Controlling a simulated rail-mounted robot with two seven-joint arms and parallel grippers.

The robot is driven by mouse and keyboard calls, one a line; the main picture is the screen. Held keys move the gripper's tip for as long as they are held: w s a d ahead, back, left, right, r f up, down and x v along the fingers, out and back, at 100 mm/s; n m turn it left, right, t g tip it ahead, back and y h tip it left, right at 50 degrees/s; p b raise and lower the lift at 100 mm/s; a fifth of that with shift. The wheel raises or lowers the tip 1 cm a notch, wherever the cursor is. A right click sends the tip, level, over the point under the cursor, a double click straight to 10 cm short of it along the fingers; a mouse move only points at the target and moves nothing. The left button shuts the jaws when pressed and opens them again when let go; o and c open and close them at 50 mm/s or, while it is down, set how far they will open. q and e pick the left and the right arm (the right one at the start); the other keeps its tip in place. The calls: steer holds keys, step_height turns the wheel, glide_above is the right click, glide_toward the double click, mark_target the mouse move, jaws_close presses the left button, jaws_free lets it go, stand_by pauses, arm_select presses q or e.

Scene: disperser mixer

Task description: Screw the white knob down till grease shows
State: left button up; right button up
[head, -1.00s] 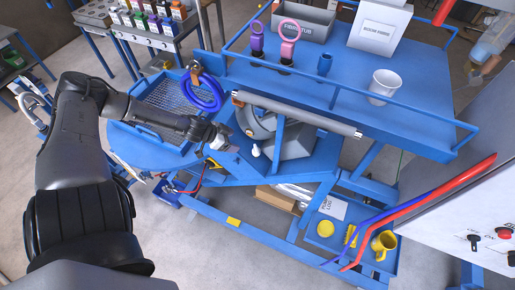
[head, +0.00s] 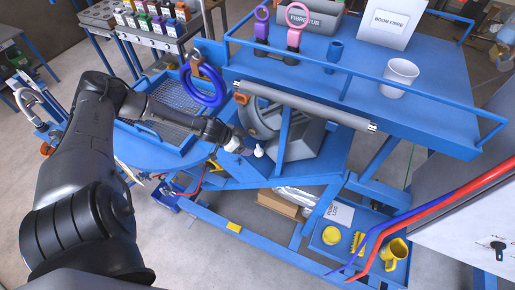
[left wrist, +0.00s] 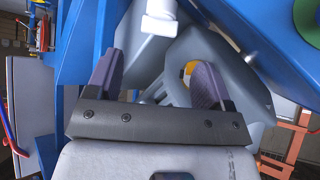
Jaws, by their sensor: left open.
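The white knob (head: 258,150) stands on the grey machine housing (head: 300,138) under the blue upper deck. In the left wrist view the knob (left wrist: 159,20) shows at the top centre, just beyond the fingertips and roughly between their lines. My left gripper (head: 246,149) is beside the knob on its left, open and empty. In the left wrist view its two purple-grey fingers (left wrist: 152,72) are spread wide. The knob's lower part and any grease cannot be made out. My right gripper is not in view.
A grey roller (head: 305,108) runs along the deck edge just above the knob. A blue hose coil (head: 204,88) hangs left of it. A white cup (head: 399,76) stands on the deck. The lower shelf holds a yellow mug (head: 394,252). Red and blue pipes cross at right.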

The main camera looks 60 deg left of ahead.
mark_target(259, 148)
arm_select(q)
steer(key=x, duration=0.4)
steer(key=shift+d+r, duration=0.1)
steer(key=shift+r, duration=0.05)
steer(key=shift+p+x, duration=0.35)
steer(key=shift+x, duration=1.2)
